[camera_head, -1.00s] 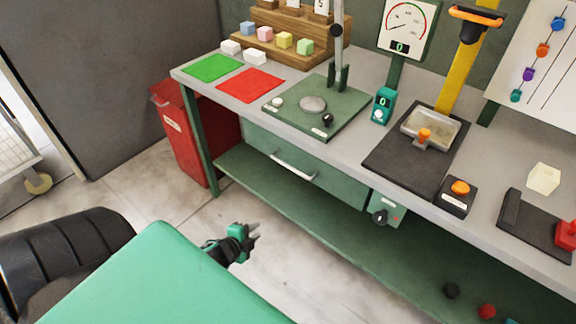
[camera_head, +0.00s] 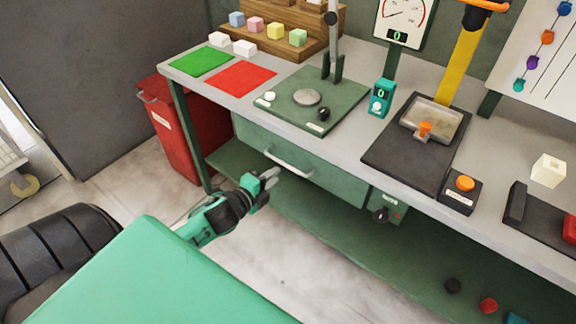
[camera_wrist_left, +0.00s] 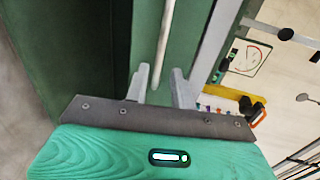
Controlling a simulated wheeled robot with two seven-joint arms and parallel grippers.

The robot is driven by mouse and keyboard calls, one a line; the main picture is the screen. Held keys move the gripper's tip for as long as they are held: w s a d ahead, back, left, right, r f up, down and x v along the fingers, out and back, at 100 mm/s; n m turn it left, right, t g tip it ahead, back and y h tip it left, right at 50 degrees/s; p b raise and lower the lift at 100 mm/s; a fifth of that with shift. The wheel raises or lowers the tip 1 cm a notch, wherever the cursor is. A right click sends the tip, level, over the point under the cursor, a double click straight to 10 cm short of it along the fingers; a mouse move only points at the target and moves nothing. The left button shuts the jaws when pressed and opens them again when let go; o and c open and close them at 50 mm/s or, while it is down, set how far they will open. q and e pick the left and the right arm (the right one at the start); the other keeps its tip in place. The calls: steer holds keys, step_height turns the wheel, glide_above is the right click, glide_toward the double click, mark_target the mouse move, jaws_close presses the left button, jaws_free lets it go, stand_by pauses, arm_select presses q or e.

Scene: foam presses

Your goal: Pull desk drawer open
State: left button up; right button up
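The green desk drawer (camera_head: 337,180) is under the bench top and looks shut, its front flush with the desk. Its pale bar handle (camera_head: 289,163) runs along the upper left of the front. My right gripper is in neither view.
The grey bench top (camera_head: 350,140) carries a green press base (camera_head: 340,109), a dark scale plate (camera_head: 385,155) and an orange button box (camera_head: 458,195). A red bin (camera_head: 190,150) stands left of the desk. A lower green shelf (camera_head: 340,240) runs beneath the drawer.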

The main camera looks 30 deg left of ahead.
mark_target(288, 165)
arm_select(q)
steer(key=shift+x, duration=3.85)
jaws_close()
